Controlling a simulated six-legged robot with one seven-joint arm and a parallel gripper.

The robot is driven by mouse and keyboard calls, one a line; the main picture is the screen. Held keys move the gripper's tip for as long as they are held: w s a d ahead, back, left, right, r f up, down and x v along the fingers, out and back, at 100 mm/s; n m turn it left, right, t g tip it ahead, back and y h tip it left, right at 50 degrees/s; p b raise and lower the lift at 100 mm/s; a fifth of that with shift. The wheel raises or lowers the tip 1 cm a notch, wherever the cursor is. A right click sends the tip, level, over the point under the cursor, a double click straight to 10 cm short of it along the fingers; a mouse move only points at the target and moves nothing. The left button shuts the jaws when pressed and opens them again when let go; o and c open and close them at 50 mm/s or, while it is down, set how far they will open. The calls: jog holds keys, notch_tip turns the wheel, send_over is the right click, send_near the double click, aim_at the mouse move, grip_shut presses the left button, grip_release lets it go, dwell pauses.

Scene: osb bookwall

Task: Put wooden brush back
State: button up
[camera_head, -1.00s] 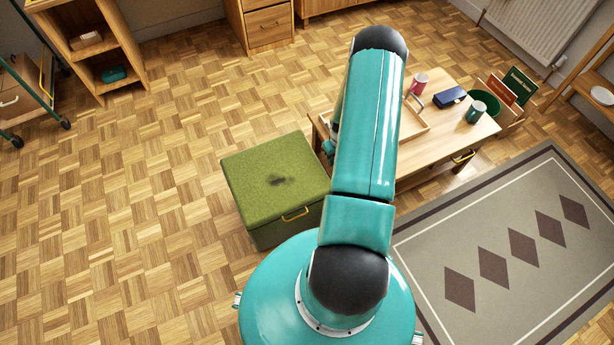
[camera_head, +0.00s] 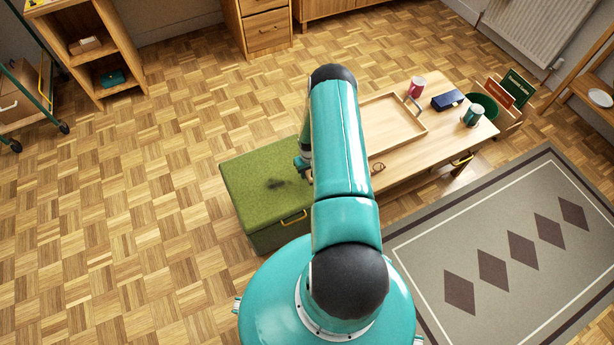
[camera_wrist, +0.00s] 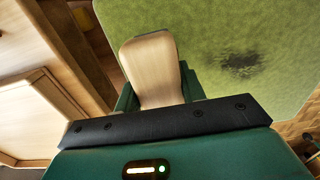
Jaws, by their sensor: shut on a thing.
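My gripper (camera_wrist: 158,92) is shut on the wooden brush (camera_wrist: 152,62), a pale wood piece with a rounded end that stands out between the green fingers in the wrist view. The gripper and brush are above the right side of the green ottoman (camera_wrist: 205,35), close to the table. How far the brush is above it I cannot tell. The ottoman (camera_head: 245,170) has a dark smudge (camera_head: 276,184) on its top, also seen in the wrist view (camera_wrist: 240,64). In the head view my arm hides the brush.
A shelf (camera_head: 122,88) is at far left.

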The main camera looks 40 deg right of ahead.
aim_at(307, 177)
jog(key=shift+w+a+f, duration=0.15)
jog(key=shift+w+f, duration=0.05)
jog(key=shift+f, duration=0.8)
jog(key=shift+w+a+f, duration=0.15)
jog(key=shift+w+f, duration=0.05)
jog(key=shift+f, duration=0.8)
jog(key=o, duration=1.1)
jog(key=shift+f, duration=0.15)
